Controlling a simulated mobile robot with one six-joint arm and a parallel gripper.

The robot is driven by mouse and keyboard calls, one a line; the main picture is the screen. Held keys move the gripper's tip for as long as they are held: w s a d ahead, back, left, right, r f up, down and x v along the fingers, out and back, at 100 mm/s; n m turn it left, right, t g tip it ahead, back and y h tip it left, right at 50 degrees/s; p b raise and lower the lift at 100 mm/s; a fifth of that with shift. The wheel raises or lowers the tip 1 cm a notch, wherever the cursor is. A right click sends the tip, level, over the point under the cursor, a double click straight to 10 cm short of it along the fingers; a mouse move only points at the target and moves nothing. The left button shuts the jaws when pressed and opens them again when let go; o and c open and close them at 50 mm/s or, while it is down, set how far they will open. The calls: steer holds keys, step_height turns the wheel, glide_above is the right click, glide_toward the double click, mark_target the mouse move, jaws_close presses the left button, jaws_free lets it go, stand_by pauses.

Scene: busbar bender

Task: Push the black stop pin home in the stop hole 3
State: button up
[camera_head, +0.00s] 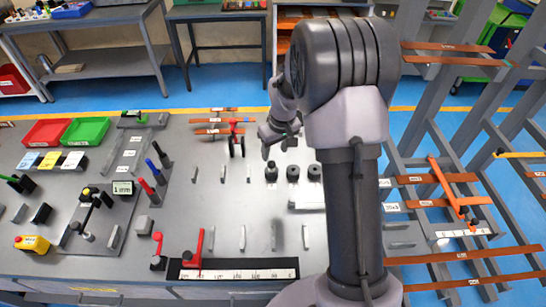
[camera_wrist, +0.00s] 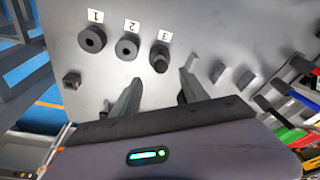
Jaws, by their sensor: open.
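Three dark round stop-hole bosses stand in a row on the grey bench plate, with labels 1, 2 and 3 in the wrist view. Boss 1 (camera_wrist: 92,39) and boss 2 (camera_wrist: 127,46) show open holes. The black stop pin (camera_wrist: 160,58) stands in stop hole 3, rising above its boss; how deep it sits I cannot tell. In the head view the pin (camera_head: 271,165) is in the leftmost boss. My gripper (camera_wrist: 161,82) is open and empty, its two fingers apart below the pin in the wrist view. In the head view my gripper (camera_head: 265,150) is above and behind the bosses, partly hidden.
Several small grey posts (camera_head: 222,174) stand left of the bosses. A red-handled lever (camera_head: 198,245) and a white scale (camera_head: 240,274) lie at the front. An orange busbar piece (camera_head: 218,131) is behind. A rack with copper bars (camera_head: 455,190) stands at right.

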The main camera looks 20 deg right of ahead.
steer(key=p+v, duration=0.2)
steer(key=v, duration=0.7)
steer(key=shift+r, duration=0.35)
